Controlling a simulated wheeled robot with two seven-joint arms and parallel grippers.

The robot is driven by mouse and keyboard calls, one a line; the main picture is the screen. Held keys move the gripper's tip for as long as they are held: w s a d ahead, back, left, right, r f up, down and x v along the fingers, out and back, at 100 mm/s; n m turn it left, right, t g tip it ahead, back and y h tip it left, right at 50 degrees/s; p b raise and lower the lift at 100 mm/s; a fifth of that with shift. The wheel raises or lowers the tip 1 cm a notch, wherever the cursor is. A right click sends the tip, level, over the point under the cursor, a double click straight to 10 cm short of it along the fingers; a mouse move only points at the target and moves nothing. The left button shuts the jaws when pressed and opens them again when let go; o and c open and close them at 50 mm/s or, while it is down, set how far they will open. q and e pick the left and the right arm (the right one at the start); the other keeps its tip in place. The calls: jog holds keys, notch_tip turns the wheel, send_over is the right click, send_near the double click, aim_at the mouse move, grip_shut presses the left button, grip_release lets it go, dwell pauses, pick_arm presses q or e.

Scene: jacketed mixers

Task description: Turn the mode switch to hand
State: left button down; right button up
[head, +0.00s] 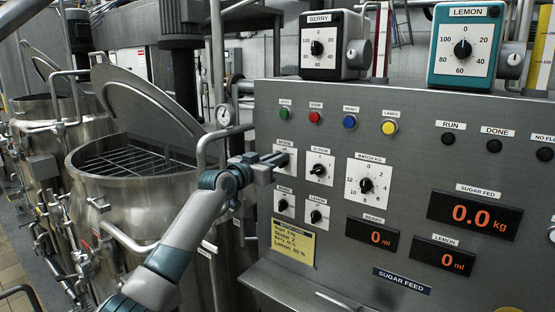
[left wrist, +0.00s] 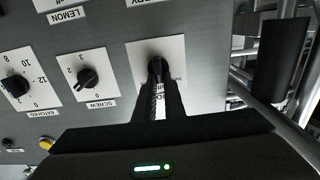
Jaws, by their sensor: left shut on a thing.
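The mode switch (head: 291,166) is a small dark knob on a white plate at the panel's upper left, under a "MODE" label. My left gripper (head: 277,161) reaches it from the left and covers most of it in the head view. In the left wrist view the panel appears upside down, and my left gripper's fingers (left wrist: 158,85) are shut on the dark knob of the mode switch (left wrist: 157,65). The knob's pointer and most of the plate's lettering are hidden or too small to read. My right gripper is not in view.
The screw knob (head: 318,170) sits just right of the mode switch, with the batch kg dial (head: 366,186) beyond. Two small knobs (head: 283,205) (head: 316,216) sit below. Colored buttons (head: 316,117) line the top. An open steel mixer (head: 125,200) stands left of the panel.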

pick_arm(q)
jog(key=shift+n, duration=0.4)
jog(key=n, duration=0.5)
jog(key=a+n+p, duration=0.1)
jog(key=n, duration=0.2)
jog(key=shift+w+f, duration=0.3)
jog(key=shift+w, duration=0.05)
jog(key=c, duration=1.8)
grip_release()
jog(key=shift+c, duration=0.2)
jog(key=shift+a, duration=0.1)
